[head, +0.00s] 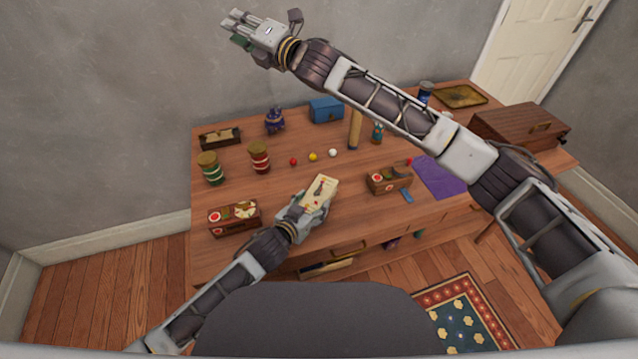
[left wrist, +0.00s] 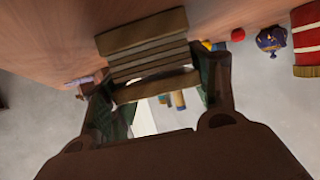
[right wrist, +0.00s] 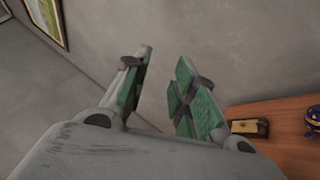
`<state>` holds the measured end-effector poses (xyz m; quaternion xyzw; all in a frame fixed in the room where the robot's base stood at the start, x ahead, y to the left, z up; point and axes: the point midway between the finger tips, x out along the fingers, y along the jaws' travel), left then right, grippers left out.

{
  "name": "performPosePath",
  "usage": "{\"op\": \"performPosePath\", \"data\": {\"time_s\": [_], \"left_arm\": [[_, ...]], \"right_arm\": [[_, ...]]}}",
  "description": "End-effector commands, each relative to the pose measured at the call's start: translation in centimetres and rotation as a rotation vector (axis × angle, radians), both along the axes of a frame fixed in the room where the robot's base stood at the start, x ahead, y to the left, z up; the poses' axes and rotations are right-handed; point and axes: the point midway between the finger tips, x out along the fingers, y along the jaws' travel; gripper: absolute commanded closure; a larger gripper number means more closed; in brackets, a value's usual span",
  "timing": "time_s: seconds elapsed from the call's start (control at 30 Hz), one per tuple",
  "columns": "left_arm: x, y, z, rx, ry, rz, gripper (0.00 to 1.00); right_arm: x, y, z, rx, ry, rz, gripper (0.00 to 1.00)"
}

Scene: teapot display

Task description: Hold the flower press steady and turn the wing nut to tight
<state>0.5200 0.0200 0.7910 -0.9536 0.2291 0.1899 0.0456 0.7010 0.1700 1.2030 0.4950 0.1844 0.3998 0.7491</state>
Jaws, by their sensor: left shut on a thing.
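The flower press (head: 321,188) has a pale top with a small dark and red pattern and sits at the front middle of the table. In the left wrist view, its stacked wooden boards (left wrist: 148,55) lie between the fingers. My left gripper (head: 308,205) is shut on the press from the front. I cannot make out the wing nut at this size. My right gripper (head: 248,30) is raised high in front of the wall, far from the press. In the right wrist view, its green-padded fingers (right wrist: 158,92) stand apart with nothing between them.
A decorated box (head: 234,217) stands left of the press and another (head: 388,180) to its right. Red (head: 259,157) and green (head: 211,168) jars, small balls (head: 313,156) and a wooden post (head: 355,130) stand behind. A purple cloth (head: 440,177) lies right.

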Motion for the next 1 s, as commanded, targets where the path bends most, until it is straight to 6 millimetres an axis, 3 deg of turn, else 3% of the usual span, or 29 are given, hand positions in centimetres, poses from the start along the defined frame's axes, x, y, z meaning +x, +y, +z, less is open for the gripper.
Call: {"op": "performPosePath", "data": {"time_s": [0.47, 1.0], "left_arm": [[0.0, 0.0, 0.0, 0.000, 0.000, 0.000, 0.73], [0.0, 0.0, 0.0, 0.000, 0.000, 0.000, 0.73]], "right_arm": [[1.8, -2.1, -7.1, -0.124, 0.348, -0.133, 0.73], [-0.8, -4.8, -15.5, -0.350, 0.716, -0.211, 0.73]]}}
